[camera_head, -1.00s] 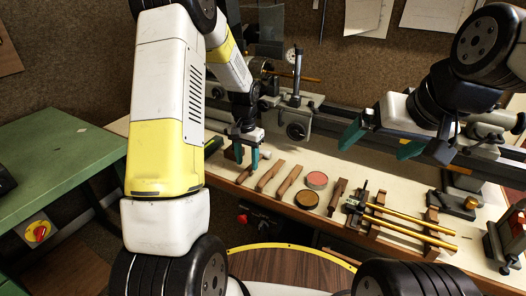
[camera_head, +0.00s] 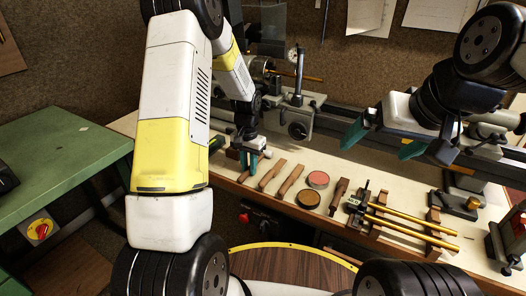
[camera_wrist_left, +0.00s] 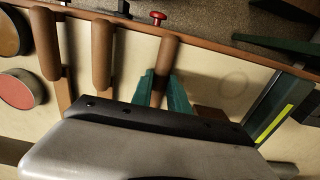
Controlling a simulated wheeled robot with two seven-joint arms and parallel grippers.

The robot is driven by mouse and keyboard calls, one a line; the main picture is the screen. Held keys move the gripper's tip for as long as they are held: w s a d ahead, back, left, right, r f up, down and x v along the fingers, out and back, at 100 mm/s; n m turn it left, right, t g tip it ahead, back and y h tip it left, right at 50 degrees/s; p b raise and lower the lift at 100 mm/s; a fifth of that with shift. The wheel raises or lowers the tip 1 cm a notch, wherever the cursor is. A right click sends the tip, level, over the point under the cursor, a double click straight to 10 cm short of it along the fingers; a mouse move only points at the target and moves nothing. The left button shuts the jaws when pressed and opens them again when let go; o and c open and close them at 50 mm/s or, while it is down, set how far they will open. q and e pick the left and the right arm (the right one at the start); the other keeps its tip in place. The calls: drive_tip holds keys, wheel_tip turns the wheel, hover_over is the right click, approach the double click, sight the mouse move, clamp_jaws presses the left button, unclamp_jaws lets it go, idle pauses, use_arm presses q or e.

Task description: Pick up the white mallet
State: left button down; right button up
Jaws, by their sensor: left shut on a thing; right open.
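My left gripper (camera_head: 249,163) is down at the bench top, at the left end of the row of wooden-handled tools. In the left wrist view its green fingers (camera_wrist_left: 162,88) are shut on a brown wooden handle (camera_wrist_left: 166,56). A small white cylindrical piece (camera_head: 266,153), seemingly the white mallet's head, shows just right of the gripper in the head view. The gripper body hides how it joins the handle. My right gripper (camera_head: 382,143) is open and empty, above the bench at the right.
Two more wooden handles (camera_head: 272,174) (camera_head: 291,180) lie close to the right of the left gripper. Beyond them are a red round tin (camera_head: 318,179), a brown one (camera_head: 308,198) and brass tubes (camera_head: 410,227) on wooden supports. A lathe-like machine (camera_head: 298,122) stands behind.

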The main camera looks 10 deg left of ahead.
use_arm(q)
wheel_tip(320, 180, up, 10)
idle(0.5)
